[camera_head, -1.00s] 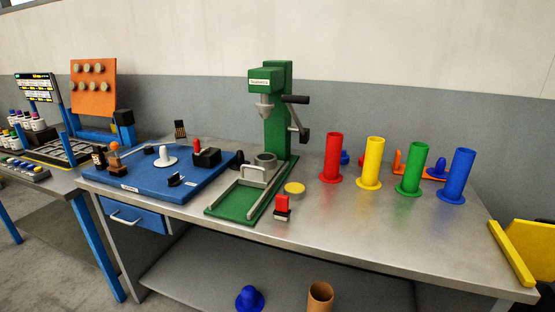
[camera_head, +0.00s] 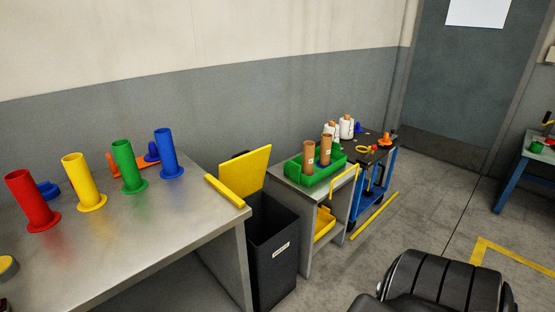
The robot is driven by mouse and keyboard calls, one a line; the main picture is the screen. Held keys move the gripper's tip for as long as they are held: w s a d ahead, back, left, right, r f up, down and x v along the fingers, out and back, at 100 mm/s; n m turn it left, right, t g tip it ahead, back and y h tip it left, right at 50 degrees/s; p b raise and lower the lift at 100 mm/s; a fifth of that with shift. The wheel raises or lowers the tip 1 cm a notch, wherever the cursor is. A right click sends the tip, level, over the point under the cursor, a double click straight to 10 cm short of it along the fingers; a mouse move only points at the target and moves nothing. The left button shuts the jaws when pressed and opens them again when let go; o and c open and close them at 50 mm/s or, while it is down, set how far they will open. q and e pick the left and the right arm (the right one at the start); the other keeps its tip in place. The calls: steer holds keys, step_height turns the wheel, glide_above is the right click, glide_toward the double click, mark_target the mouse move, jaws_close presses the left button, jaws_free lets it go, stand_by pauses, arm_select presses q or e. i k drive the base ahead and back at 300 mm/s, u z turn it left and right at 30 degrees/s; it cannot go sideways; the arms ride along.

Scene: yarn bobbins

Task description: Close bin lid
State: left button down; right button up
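A dark grey bin (camera_head: 272,262) with a small white label stands on the floor between the metal workbench and a small grey side table. Its yellow lid (camera_head: 246,171) is raised and tilted back toward the wall, so the bin's top is open. The inside of the bin looks dark, and its left side is partly hidden by the workbench corner. Neither of my grippers is in view.
The metal workbench (camera_head: 150,235) holds red, yellow, green and blue cylinders. A yellow bar (camera_head: 228,191) lies at its right end. The side table carries a green tray (camera_head: 314,176) with brown bobbins. Floor is open beyond.

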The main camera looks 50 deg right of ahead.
mark_target(244, 175)
steer(key=z, duration=1.4)
